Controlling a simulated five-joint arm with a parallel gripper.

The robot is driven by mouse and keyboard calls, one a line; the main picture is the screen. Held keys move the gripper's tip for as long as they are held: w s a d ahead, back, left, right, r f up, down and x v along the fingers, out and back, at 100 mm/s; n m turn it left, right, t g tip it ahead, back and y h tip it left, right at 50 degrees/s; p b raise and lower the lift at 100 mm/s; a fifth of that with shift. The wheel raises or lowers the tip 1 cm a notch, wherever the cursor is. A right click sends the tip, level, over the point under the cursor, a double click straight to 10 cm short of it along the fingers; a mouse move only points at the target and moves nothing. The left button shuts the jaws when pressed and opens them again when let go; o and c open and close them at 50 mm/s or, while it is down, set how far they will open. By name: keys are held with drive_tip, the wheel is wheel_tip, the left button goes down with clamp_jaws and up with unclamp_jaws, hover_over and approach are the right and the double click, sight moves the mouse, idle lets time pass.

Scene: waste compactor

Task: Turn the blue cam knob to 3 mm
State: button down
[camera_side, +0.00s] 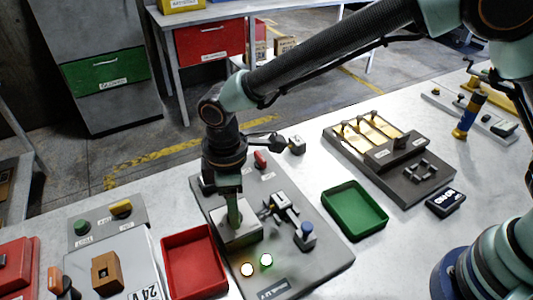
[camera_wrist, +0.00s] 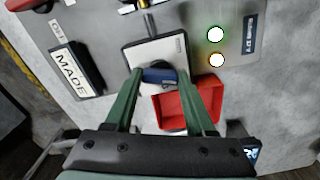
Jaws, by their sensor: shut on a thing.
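The blue cam knob (camera_wrist: 158,75) sits on a pale square plate (camera_wrist: 150,52) in the wrist view. The green fingers of my gripper (camera_wrist: 159,73) reach down on both sides of it and are shut on it. In the side view my gripper (camera_side: 233,222) points straight down over the same pale plate (camera_side: 238,235) on the grey panel (camera_side: 325,258), and the fingers hide the knob there. The knob's scale and its setting cannot be read in either view.
A red tray (camera_side: 194,262) lies left of the panel and a green tray (camera_side: 355,209) right of it. A blue-topped post (camera_side: 306,229) and a metal clamp (camera_side: 281,206) stand close to my gripper. Two lamps (camera_side: 257,265) glow at the panel's front.

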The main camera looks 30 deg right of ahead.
drive_tip(key=shift+r, duration=0.1)
drive_tip(key=shift+c, duration=1.2)
unclamp_jaws()
wheel_tip(320, 180, up, 12)
